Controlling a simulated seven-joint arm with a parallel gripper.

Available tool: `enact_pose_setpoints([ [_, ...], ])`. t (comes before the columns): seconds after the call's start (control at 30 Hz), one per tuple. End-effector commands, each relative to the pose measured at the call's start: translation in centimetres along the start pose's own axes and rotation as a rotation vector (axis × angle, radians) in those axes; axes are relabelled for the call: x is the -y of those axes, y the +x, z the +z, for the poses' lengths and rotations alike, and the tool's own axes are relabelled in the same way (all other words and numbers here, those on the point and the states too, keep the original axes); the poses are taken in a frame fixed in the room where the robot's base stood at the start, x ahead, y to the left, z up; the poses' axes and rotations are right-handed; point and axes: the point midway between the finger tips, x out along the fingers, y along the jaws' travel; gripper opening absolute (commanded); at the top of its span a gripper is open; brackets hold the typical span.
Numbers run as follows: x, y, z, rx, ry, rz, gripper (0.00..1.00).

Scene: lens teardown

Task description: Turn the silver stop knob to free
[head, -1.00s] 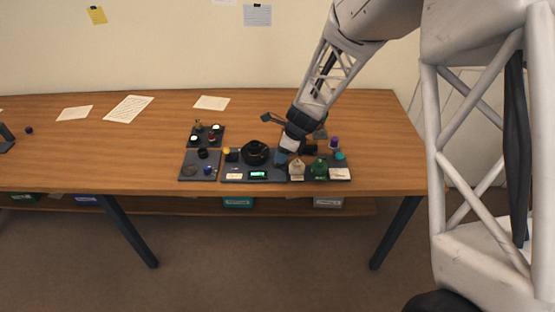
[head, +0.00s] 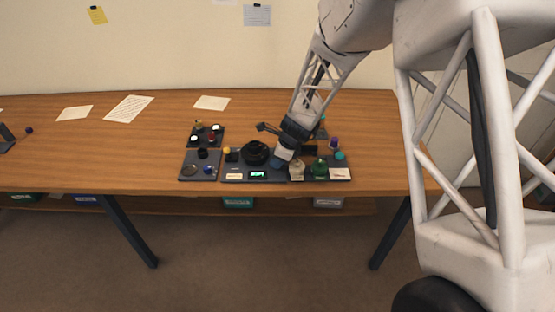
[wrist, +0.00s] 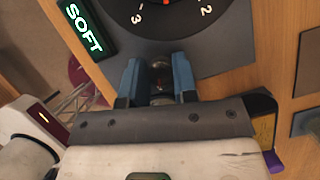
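My gripper (head: 283,157) is low over the dark panel, just right of the black round dial (head: 255,152). In the wrist view its two blue fingertips (wrist: 159,75) stand a little apart. A small shiny, dark silvery thing (wrist: 160,68) shows in the gap between them; it looks like the silver stop knob, but its shape is mostly hidden. I cannot tell whether the fingers press on it. The dial's numbered edge (wrist: 172,14) lies beyond the fingertips. A lit green display (wrist: 86,28) reads SOFT; it also shows in the head view (head: 258,175).
A left tray (head: 187,160) holds small parts, and several small coloured items, including a green one (head: 319,167), stand right of my gripper. Papers (head: 128,108) lie at the back left of the wooden table. The table's left side is mostly clear.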

Motion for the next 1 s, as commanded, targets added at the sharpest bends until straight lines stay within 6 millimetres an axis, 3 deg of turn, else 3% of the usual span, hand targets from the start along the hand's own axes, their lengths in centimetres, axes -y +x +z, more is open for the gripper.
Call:
enact_pose_setpoints([
  [0.03, 0.0, -0.01, 0.0, 0.0, 0.0, 0.0, 0.13],
  [0.1, 0.0, -0.01, 0.0, 0.0, 0.0, 0.0, 0.03],
  [0.53, 0.0, 0.01, -0.02, 0.0, -0.067, 0.029, 0.03],
  [1.0, 0.08, -0.01, 0.04, 0.0, -0.373, 0.155, 0.04],
])
